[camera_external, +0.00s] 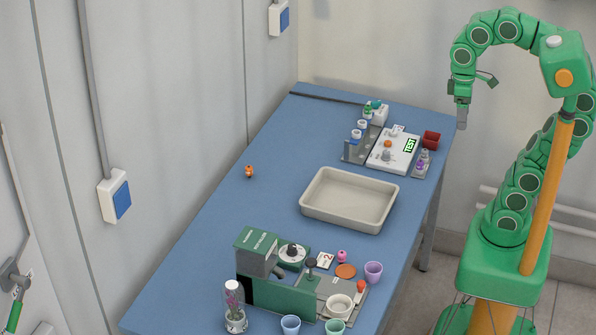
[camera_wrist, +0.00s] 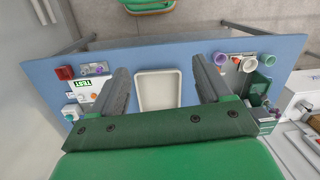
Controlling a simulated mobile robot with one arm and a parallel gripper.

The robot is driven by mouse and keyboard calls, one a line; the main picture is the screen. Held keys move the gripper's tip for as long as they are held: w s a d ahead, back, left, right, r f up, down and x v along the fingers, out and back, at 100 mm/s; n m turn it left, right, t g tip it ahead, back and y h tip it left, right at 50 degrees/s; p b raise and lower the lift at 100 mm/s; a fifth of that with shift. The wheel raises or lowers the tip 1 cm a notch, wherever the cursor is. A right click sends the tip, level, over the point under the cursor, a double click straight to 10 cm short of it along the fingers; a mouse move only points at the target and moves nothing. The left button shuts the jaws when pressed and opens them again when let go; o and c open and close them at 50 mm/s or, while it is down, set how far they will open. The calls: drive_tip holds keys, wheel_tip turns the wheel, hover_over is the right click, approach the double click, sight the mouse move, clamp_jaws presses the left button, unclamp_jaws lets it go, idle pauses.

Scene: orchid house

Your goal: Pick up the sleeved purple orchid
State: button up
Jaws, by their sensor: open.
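The sleeved purple orchid (camera_external: 235,306) stands upright at the near left end of the blue table in the external view, a purple flower in a clear sleeve over a glass-like pot. My gripper (camera_external: 462,118) hangs high at the right, beyond the table's far right edge and far from the orchid. In the wrist view my gripper (camera_wrist: 158,66) shows its two grey fingers wide apart with nothing between them.
A green machine (camera_external: 280,285) stands right beside the orchid, and blue (camera_external: 290,326), green (camera_external: 335,326) and purple cups (camera_external: 373,272) stand nearby. An empty beige tray (camera_external: 305,205) sits mid-table. A white test device (camera_external: 394,150) and red box (camera_external: 431,140) are at the far end. The left table side is mostly clear.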

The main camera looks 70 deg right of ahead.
sight(242, 287)
drive_tip(key=w+a+r+n+t+y, duration=0.35)
drive_tip(key=w+a, duration=0.65)
drive_tip(key=a, duration=0.5)
drive_tip(key=w+a+r+n+t+y, duration=0.25)
drive_tip(key=w+a+r+y, duration=0.25)
drive_tip(key=w+a, duration=0.7)
drive_tip(key=w+a+r+n+t+y, duration=0.25)
drive_tip(key=w+a+r+y, duration=0.35)
drive_tip(key=a, duration=1.3)
drive_tip(key=w+a+f+m+t+h, duration=0.3)
drive_tip(key=w+a+f+h, duration=0.1)
drive_tip(key=shift+w+a+f+m+t+h, duration=0.35)
drive_tip(key=shift+a+f+h, duration=0.7)
drive_tip(key=shift+f, duration=7.7)
drive_tip(key=shift+w+a+f+m+t+h, duration=0.35)
drive_tip(key=shift+f+h, duration=1.15)
drive_tip(key=shift+f, duration=7.2)
drive_tip(key=shift+x, duration=2.8)
drive_tip(key=shift+w+a+f, duration=0.2)
drive_tip(key=shift+w+a, duration=0.25)
drive_tip(key=shift+w, duration=0.05)
drive_tip(key=shift+x, duration=2.45)
